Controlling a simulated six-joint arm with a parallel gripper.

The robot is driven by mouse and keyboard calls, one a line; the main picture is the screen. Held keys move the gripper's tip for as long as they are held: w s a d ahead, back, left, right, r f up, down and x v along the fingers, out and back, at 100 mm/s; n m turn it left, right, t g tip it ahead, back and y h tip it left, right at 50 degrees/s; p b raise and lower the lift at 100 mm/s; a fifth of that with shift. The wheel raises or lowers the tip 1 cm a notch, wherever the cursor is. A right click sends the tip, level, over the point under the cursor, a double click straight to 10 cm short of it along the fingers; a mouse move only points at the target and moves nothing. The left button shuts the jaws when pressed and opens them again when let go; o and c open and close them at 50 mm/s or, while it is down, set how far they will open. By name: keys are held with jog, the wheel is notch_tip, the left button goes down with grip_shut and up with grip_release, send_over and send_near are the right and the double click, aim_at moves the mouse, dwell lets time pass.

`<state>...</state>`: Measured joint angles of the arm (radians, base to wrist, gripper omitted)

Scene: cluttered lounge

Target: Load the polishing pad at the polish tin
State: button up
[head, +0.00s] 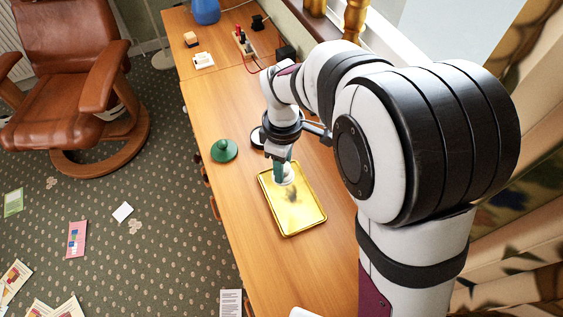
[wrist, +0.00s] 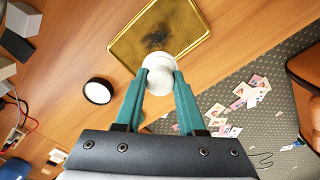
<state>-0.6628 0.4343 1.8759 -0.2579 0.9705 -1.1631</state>
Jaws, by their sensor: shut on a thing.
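My gripper (head: 281,167) has teal fingers and is shut on the knob of the white round polishing pad (head: 288,175). In the wrist view the pad (wrist: 174,32) shows beyond the fingertips (wrist: 160,78), overlapping the tray's edge. The gold tray (head: 310,213) lies on the wooden desk and has a dark smudge, also seen in the wrist view (wrist: 155,39). The pad is over the tray's far end; I cannot tell whether it touches. The polish tin (wrist: 98,91), round and black with a white top, stands beside the tray. In the head view the tin (head: 257,136) is partly hidden by my arm.
A green knobbed object (head: 224,150) stands at the desk's left edge. A power strip (head: 243,43) with cables, black boxes and a blue vessel (head: 205,11) are at the far end. A brown armchair (head: 66,75) and scattered cards are on the floor to the left.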

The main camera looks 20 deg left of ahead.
grip_shut()
jog(key=w+a+f, duration=0.2)
jog(key=w+a, duration=0.9)
jog(key=w, duration=0.3)
jog(key=shift+w+a+f, duration=0.15)
jog(key=shift+f, duration=0.9)
jog(key=shift+w+a+f, duration=0.1)
jog(key=shift+a+f, duration=0.1)
jog(key=shift+f, duration=0.85)
jog(key=shift+w+a+f, duration=0.15)
jog(key=shift+f, duration=0.9)
jog(key=shift+f, duration=0.55)
notch_tip(320, 180, up, 7)
